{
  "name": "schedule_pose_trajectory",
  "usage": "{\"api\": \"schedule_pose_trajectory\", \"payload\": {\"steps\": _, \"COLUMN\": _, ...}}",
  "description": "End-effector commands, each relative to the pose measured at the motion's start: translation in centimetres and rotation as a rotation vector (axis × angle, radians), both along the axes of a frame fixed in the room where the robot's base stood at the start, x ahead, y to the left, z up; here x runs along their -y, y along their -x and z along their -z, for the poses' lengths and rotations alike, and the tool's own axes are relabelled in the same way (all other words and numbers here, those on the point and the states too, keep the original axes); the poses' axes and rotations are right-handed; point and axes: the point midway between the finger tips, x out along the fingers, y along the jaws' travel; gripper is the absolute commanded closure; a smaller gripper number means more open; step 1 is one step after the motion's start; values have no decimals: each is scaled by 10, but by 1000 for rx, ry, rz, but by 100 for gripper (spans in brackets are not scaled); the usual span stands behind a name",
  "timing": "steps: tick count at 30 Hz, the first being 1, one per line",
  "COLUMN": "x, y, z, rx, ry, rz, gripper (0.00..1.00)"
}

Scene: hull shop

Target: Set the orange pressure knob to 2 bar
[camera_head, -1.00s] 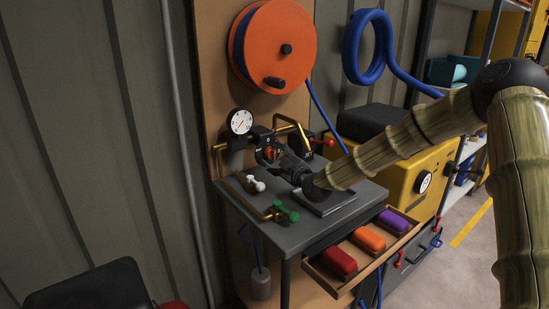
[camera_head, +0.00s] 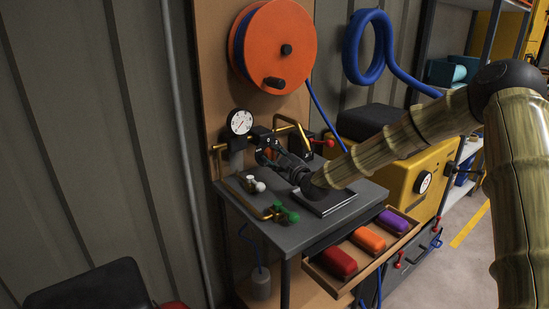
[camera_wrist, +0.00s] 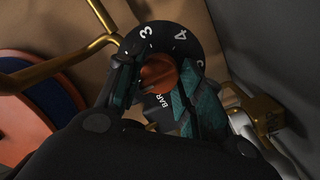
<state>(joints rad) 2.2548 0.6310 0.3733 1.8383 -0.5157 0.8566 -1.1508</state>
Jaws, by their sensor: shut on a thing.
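The orange pressure knob (camera_wrist: 158,75) sits in the middle of a black dial ring (camera_wrist: 178,42). The numerals 3 and 4 and the word BAR show on the ring in the wrist view; the other numerals there are hidden. I cannot tell which number the knob points at. My gripper (camera_wrist: 158,88) is shut on the knob, with one teal-padded finger on each side. In the head view my gripper (camera_head: 268,157) reaches the dial from the front right and hides most of the knob. A white round gauge (camera_head: 241,122) stands to the left of the dial.
Brass pipes (camera_head: 220,149) run beside the dial. A white-handled valve (camera_head: 257,186) and a green-handled valve (camera_head: 288,215) sit on the grey bench (camera_head: 300,236). An open drawer (camera_head: 318,270) holds red, orange and purple things. A hose reel (camera_head: 262,45) hangs above.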

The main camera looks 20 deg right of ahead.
Motion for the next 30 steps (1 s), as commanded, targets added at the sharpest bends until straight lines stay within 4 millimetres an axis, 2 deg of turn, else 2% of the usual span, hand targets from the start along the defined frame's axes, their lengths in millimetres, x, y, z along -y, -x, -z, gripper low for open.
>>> {"api": "schedule_pose_trajectory", "payload": {"steps": 8, "x": 0, "y": 0, "z": -1, "rx": -48, "ry": -130, "rz": 1, "gripper": 87}}
{"api": "schedule_pose_trajectory", "payload": {"steps": 21, "x": 1, "y": 0, "z": -1, "rx": -179, "ry": -495, "rz": 1, "gripper": 87}}
{"api": "schedule_pose_trajectory", "payload": {"steps": 30, "x": 1, "y": 0, "z": -1, "rx": -249, "ry": -688, "rz": 1, "gripper": 87}}
